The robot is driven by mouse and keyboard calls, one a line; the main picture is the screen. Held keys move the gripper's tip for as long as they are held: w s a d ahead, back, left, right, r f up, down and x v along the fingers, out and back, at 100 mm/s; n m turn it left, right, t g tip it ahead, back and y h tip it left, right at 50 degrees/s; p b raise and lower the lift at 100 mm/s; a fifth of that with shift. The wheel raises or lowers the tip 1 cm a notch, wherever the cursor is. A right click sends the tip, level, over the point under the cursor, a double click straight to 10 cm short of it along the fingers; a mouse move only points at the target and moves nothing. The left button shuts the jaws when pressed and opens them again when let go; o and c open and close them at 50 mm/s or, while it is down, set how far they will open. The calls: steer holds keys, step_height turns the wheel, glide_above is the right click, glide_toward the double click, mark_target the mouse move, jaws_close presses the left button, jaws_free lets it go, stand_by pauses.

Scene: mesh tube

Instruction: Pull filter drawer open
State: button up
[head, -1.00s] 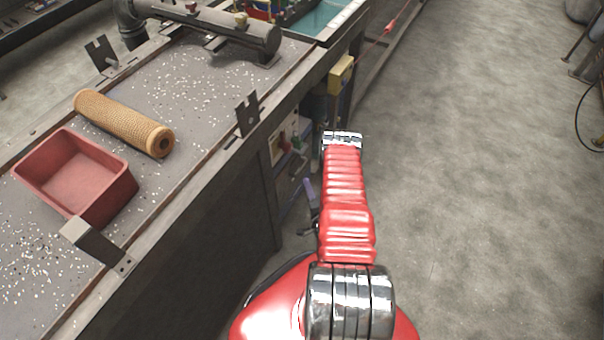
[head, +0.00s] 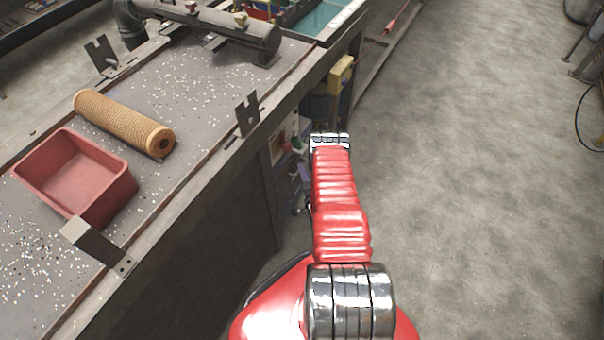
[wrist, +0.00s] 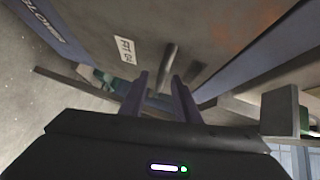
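In the wrist view, the drawer front (wrist: 215,30) is a broad brownish-grey panel with a small white label (wrist: 125,49) whose print I cannot read clearly. A grey bar handle (wrist: 169,62) stands out from it, with a dark shadow to its right. My gripper (wrist: 160,80) is open, its two dark fingers apart, and the handle shows in the gap between them. I cannot tell whether either finger touches it. In the head view, my red arm hides most of the gripper, and the drawer front cannot be made out.
The bench (head: 200,75) carries a tan mesh tube (head: 122,122), a red bin (head: 75,172) and a dark pipe (head: 215,28). A yellow box (head: 341,74) is on the bench side near my arm. The floor (head: 470,170) to the right is clear.

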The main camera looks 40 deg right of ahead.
jaws_close()
stand_by(0.3)
